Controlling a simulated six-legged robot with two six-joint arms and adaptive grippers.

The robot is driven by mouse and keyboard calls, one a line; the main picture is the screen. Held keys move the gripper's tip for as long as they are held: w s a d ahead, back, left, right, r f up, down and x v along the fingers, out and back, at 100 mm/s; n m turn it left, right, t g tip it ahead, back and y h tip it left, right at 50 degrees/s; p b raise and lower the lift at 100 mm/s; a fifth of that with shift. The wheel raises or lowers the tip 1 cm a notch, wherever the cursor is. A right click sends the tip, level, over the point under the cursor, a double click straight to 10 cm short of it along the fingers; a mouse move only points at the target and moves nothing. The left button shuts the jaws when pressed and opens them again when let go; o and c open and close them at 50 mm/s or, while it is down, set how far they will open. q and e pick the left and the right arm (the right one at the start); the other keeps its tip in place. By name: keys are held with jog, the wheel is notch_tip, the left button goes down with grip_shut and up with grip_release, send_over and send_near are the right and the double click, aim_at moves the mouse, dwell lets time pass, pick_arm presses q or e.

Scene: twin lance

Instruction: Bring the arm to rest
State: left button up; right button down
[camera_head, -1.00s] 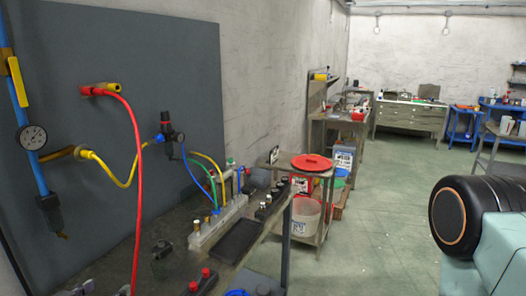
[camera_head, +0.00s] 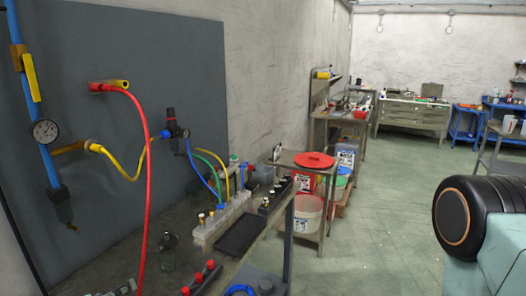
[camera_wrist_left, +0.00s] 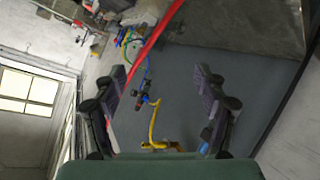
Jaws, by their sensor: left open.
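My left gripper (camera_wrist_left: 160,105) shows in the left wrist view with its two fingers spread wide apart and nothing held between them. Beyond the fingers are the grey wall panel (camera_wrist_left: 190,75), a red hose (camera_wrist_left: 162,28) and a yellow fitting (camera_wrist_left: 160,146). The left gripper does not show in the head view. At the right edge of the head view is a dark round joint with a pale link (camera_head: 500,262), part of my own arm. My right gripper is in neither view.
The grey panel (camera_head: 190,60) carries a gauge (camera_head: 45,131), a red hose (camera_head: 146,190) and yellow fittings. The workbench (camera_head: 190,258) below holds a valve block and a black tray (camera_head: 241,234). A side table with a red lid (camera_head: 314,160) stands beyond. The green floor (camera_head: 385,220) is clear.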

pick_arm(q)
jog(key=s+d+f+m+g+b, duration=0.1)
jog(key=s+d+f+g+b, duration=0.2)
jog(key=s+f+b, duration=0.3)
jog(key=s+d+f+m+g+b, duration=0.2)
jog(key=s+d+f+g+b, duration=0.2)
jog(key=s+f+b, duration=0.3)
jog(key=s+d+f+m+g+b, duration=0.2)
jog(key=s+d+f+g+b, duration=0.2)
jog(key=s+f, duration=1)
notch_tip(320, 180, down, 12)
jog(key=g+b, duration=0.1)
jog(key=b, duration=0.1)
jog(key=shift+s+d+r+b, duration=0.2)
jog(key=shift+d+b, duration=0.05)
jog(key=shift+b, duration=0.15)
